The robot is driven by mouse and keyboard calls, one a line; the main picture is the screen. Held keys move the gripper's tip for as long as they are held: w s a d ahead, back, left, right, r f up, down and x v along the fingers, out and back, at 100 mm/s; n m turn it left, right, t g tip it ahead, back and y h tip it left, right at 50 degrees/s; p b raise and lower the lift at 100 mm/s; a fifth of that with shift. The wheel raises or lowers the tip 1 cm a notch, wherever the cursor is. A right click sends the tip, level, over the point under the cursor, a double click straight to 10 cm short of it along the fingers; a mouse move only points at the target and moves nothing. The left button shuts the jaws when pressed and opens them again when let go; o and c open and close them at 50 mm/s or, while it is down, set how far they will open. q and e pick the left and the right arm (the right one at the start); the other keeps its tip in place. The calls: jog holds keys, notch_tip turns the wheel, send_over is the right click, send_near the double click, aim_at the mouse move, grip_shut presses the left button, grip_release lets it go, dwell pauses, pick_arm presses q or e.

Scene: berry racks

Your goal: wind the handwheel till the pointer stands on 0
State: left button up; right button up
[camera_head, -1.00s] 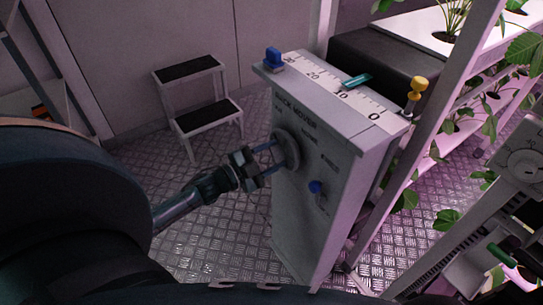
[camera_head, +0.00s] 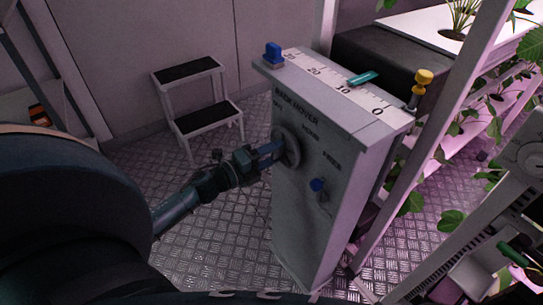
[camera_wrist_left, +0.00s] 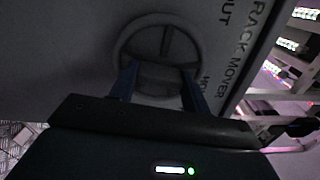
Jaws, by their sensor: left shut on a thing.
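The handwheel (camera_head: 291,146) is a grey disc on the front of the rack mover box (camera_head: 320,215). My left gripper (camera_head: 274,149) is shut on it; its blue fingers show nearly edge-on in the head view. The teal pointer (camera_head: 363,78) lies over the white scale (camera_head: 330,80) on top of the box, close to the 10 mark. The 0 is nearer the box's right end. My right gripper is not in view.
A step stool (camera_head: 190,72) stands behind on the metal floor. White rack posts and plants are at right.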

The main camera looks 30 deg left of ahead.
pick_arm(q)
jog(key=shift+m, duration=0.7)
jog(key=shift+b, duration=0.3)
jog(key=shift+c, duration=0.2)
jog(key=o, duration=1)
jog(key=shift+s, duration=0.1)
jog(key=v, duration=1.3)
jog(key=shift+c, duration=0.4)
